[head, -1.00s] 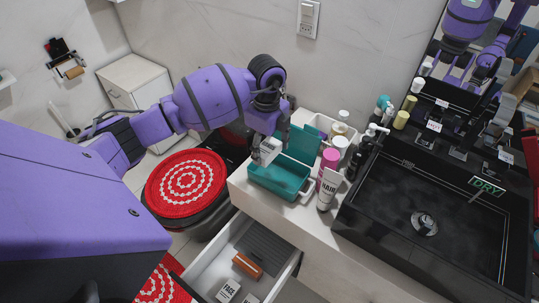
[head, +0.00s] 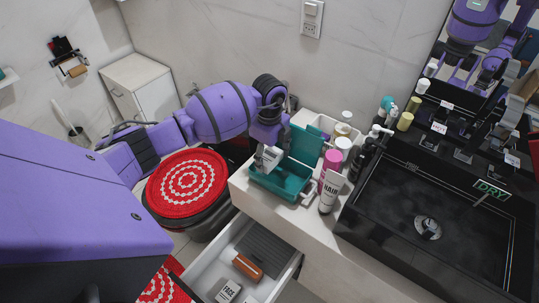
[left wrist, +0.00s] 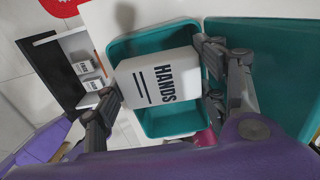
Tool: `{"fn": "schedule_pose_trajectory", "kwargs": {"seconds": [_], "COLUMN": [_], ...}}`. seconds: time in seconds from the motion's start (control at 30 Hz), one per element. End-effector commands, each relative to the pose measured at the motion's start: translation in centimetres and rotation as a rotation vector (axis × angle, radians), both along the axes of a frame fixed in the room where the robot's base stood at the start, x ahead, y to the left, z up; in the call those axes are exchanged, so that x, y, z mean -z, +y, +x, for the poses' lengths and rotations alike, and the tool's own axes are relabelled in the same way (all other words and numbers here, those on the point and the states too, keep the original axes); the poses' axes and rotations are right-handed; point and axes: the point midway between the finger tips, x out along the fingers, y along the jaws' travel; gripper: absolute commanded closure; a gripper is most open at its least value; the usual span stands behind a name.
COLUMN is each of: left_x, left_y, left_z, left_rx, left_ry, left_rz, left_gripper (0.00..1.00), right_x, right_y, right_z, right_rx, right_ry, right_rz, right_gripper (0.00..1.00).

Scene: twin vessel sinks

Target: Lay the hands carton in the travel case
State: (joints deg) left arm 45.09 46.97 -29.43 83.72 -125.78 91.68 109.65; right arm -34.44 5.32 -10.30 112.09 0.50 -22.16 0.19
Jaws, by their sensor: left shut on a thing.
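The hands carton (left wrist: 158,82) is white with the word HANDS on it. My left gripper (left wrist: 162,88) is shut on it, one finger on each side. In the head view the carton (head: 271,158) is tilted at the mouth of the travel case. The travel case (head: 283,187) is teal and open on the counter, its lid (head: 306,144) raised at the back. In the left wrist view the case's tray (left wrist: 175,124) lies behind the carton. I cannot tell whether the carton touches the case floor. My right gripper is not in view.
A HAIR tube (head: 331,190) and a pink-capped bottle (head: 332,160) stand right of the case. An open drawer (head: 240,262) below holds an orange-brown item and FACE cartons. A black sink (head: 430,215) lies at right.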

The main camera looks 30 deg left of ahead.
Motion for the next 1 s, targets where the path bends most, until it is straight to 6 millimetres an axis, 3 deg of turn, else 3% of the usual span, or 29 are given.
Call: {"fn": "schedule_pose_trajectory", "kwargs": {"seconds": [0.37, 0.4, 0.43, 0.77, 1.0], "left_x": [0.9, 0.9, 0.9, 0.7, -2.9], "left_y": [0.0, 0.0, 0.0, 0.0, 0.0], "left_z": [0.0, 0.0, 0.0, 0.0, 0.2], "left_rx": [0.000, 0.000, 0.000, 0.000, 0.000], "left_ry": [0.001, 0.001, 0.001, 0.000, -0.006], "left_rz": [0.000, 0.000, 0.000, 0.000, -0.001], "left_gripper": [0.62, 0.29, 0.26, 0.26, 0.26], "right_x": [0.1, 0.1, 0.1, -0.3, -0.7], "right_y": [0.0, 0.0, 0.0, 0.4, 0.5], "right_z": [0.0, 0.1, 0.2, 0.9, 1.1], "right_rx": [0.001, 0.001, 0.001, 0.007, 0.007], "right_ry": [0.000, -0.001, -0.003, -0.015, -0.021], "right_rz": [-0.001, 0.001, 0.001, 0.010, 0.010], "right_gripper": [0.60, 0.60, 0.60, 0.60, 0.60]}}
